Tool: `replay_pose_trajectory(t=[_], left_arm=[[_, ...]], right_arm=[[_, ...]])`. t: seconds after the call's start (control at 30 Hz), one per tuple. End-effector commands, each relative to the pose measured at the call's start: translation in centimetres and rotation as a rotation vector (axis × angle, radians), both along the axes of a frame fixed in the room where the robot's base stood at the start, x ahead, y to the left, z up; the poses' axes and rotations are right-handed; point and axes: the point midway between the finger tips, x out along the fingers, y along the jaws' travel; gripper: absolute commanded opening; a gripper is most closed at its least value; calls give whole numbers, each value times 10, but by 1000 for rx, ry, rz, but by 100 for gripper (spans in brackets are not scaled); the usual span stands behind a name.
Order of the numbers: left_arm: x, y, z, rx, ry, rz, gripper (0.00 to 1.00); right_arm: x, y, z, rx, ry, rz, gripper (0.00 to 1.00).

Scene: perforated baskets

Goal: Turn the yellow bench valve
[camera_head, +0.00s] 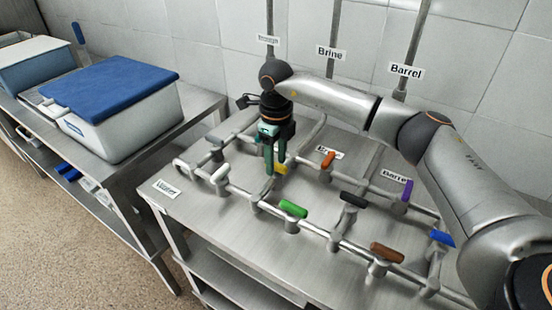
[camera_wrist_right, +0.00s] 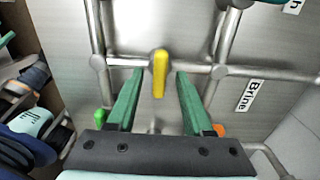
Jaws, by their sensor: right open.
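The yellow valve handle (camera_head: 281,169) sits on the pipework of the metal bench, just beside my right gripper's fingertips in the head view. In the right wrist view the yellow handle (camera_wrist_right: 160,72) lies between the two green fingers, lengthwise with them, with a visible gap on both sides. My right gripper (camera_head: 274,168) is open and points down at the valve. It also shows in the right wrist view (camera_wrist_right: 156,80). I cannot tell whether the fingertips reach down to the handle's height. My left gripper is not seen in the head view.
Nearby on the pipes are green (camera_head: 293,209), orange (camera_head: 328,159), black (camera_head: 353,200) and white (camera_head: 220,174) handles. Purple (camera_head: 408,191), brown (camera_head: 387,252) and blue (camera_head: 442,238) handles sit farther right. A blue-lidded container (camera_head: 112,88) stands on the left table. Vertical pipes rise behind.

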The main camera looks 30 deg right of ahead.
Motion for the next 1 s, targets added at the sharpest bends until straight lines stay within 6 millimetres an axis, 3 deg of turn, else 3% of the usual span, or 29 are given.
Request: replay_pose_trajectory(t=[0.27, 0.37, 0.7, 1.0], left_arm=[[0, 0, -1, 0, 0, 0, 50], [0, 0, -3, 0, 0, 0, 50], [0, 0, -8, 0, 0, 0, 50], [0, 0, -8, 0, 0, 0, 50]], right_arm=[[1, 0, 7, 0, -2, 1, 51], [1, 0, 21, 0, -4, 1, 51], [1, 0, 94, 0, -4, 0, 51], [0, 0, 124, 1, 0, 1, 51]])
